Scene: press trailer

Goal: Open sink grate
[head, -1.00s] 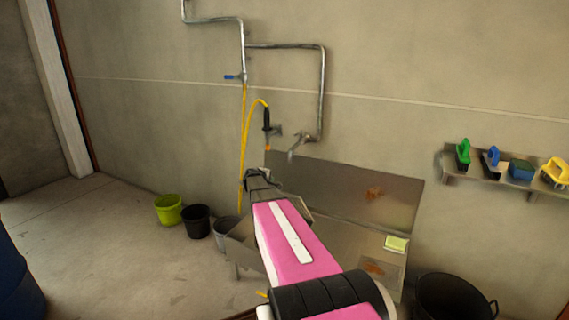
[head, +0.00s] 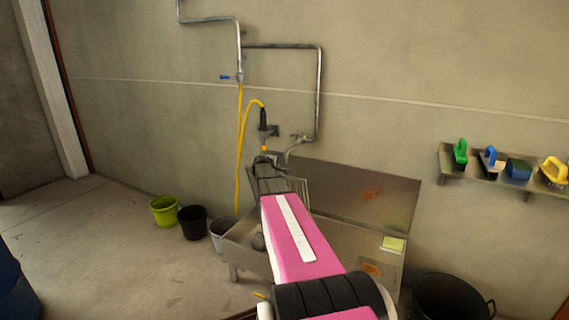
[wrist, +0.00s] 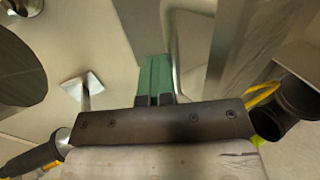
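The metal sink (head: 240,240) stands against the wall, partly hidden behind my pink arm. Its wire grate (head: 294,187) stands tilted up at the back of the basin, with its bars visible right of my gripper. My gripper (head: 264,163) is at the raised grate, below the tap; its fingertips are hard to make out there. In the wrist view my gripper (wrist: 155,75) shows its green fingers side by side with no visible gap. A bent metal bar (wrist: 176,45), seemingly the grate's frame, runs right beside them; I cannot tell whether they touch.
A yellow hose (head: 240,150) and a tap (head: 297,138) are close to my gripper. Green (head: 164,210), black (head: 192,222) and grey (head: 223,232) buckets stand left of the sink. A yellow sponge (head: 393,243) lies on the right drainboard. A large black tub (head: 455,297) stands at right.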

